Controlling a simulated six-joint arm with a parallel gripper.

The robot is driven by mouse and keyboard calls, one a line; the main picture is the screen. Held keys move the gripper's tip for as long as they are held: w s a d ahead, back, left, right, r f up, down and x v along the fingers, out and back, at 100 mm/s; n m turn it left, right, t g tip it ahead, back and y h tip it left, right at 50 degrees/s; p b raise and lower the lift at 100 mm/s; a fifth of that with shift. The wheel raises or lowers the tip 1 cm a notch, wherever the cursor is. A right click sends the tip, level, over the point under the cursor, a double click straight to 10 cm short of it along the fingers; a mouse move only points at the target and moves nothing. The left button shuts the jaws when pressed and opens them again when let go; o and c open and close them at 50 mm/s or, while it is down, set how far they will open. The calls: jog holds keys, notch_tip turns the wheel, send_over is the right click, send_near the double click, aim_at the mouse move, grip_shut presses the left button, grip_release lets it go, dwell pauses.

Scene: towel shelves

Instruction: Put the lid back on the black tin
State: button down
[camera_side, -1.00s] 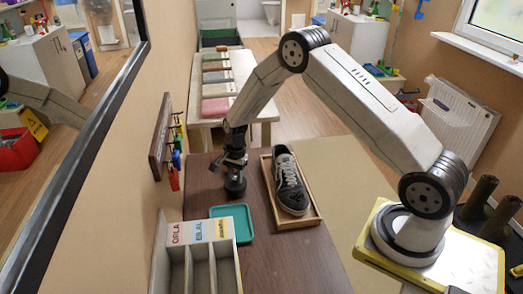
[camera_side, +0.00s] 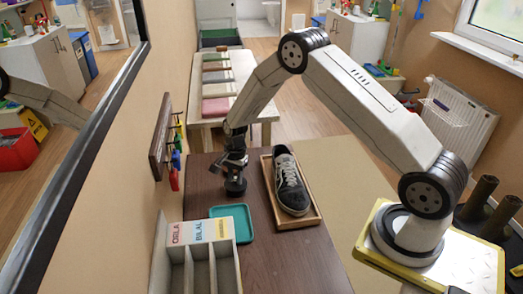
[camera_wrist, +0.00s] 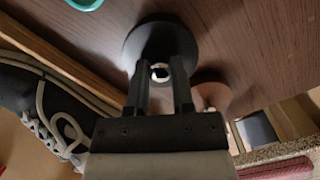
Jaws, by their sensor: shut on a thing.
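My gripper (camera_wrist: 160,85) is shut on the small pale knob (camera_wrist: 160,72) of a round black lid (camera_wrist: 152,38) in the wrist view. A brownish round thing (camera_wrist: 212,92) shows beside the lid, partly behind the right finger; I cannot tell if it is the open tin. In the side view my gripper (camera_side: 236,165) points down over a dark round shape (camera_side: 236,187) at the brown table's far end. There the lid and the black tin cannot be told apart, and whether they touch is unclear.
A black shoe (camera_side: 290,185) lies in a wooden tray (camera_side: 312,219) just right of my gripper. A teal tray (camera_side: 244,228) and a grey divided rack (camera_side: 233,272) with name labels stand nearer the camera. Hooks hang on the left wall. The table's front right is clear.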

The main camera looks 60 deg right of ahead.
jog(key=shift+c, duration=2)
grip_release()
jog(key=shift+o, duration=0.2)
jog(key=o, duration=0.4)
jog(key=shift+c, duration=0.2)
jog(key=shift+r, duration=0.15)
jog(key=shift+r, duration=3.3)
